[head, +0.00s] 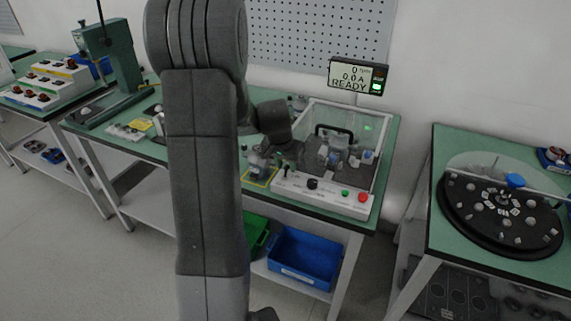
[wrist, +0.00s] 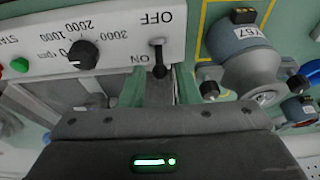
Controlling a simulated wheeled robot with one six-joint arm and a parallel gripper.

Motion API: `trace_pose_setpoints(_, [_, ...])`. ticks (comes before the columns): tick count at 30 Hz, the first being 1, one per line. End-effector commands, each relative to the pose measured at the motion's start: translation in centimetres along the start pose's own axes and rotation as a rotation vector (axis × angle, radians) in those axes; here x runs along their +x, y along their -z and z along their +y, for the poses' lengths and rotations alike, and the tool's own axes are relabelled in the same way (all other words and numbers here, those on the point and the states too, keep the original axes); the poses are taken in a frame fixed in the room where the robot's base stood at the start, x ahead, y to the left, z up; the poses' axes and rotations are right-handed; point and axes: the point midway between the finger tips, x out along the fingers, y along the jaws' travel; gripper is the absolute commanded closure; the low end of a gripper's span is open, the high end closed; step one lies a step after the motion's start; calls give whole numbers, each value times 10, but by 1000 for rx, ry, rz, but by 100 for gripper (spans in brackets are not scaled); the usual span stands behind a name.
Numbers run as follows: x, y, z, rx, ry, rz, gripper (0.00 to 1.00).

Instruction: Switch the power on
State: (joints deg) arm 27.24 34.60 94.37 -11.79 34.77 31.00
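The power switch (wrist: 159,60) is a black toggle lever on the white control panel (wrist: 110,22), between the labels OFF and ON in the wrist view. Its lever leans toward the ON side. My gripper (wrist: 160,84) has its two green fingers apart, one on each side of the lever's tip; I cannot tell whether either touches it. In the head view the switch (head: 286,171) is at the left end of the test box's front panel. The display (head: 358,77) reads 0 rpm, 0.0 A and READY, with a green light.
A speed knob (wrist: 83,54) and a green button (wrist: 20,65) are on the same panel. A clear cover with a black handle (head: 334,131) stands on the box. A turntable (head: 500,212) is on the right table.

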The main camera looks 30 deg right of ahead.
Motion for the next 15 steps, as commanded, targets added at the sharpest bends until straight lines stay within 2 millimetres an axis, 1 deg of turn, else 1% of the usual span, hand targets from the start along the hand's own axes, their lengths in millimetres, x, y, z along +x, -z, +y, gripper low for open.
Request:
trace_pose_setpoints(11, [0,-1,0,0,0,-1,71])
trace_pose_setpoints(15, [-6,0,0,0,0,-1,71])
